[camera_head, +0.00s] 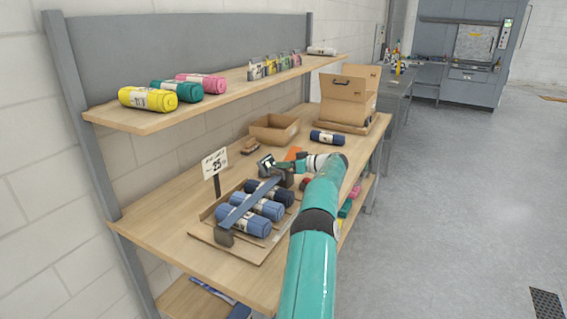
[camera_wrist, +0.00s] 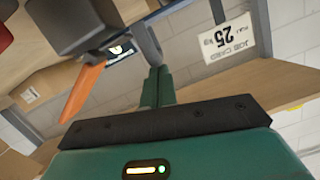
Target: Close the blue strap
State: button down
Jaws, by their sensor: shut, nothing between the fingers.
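The blue strap (camera_head: 255,200) runs diagonally over several blue rolls (camera_head: 262,208) on a wooden tray (camera_head: 215,237). My gripper (camera_head: 277,167) is at the far end of the tray, small and partly obscured in the head view. In the wrist view its green fingers (camera_wrist: 157,74) are together and empty, just below a grey-blue curved piece (camera_wrist: 148,42). Whether they touch it, I cannot tell.
A sign reading 25 (camera_head: 215,163) stands behind the tray. An orange piece (camera_head: 293,153), an open carton (camera_head: 274,130) and a dark blue roll (camera_head: 327,138) lie beyond. A shelf (camera_head: 220,92) with coloured rolls overhangs the bench. The floor at right is clear.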

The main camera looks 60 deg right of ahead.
jog(key=shift+s+d+f, duration=0.1)
jog(key=shift+f, duration=0.4)
jog(key=r+v, duration=0.1)
jog(key=v, duration=1.2)
jog(key=shift+s+r, duration=0.15)
jog(key=shift+s, duration=0.15)
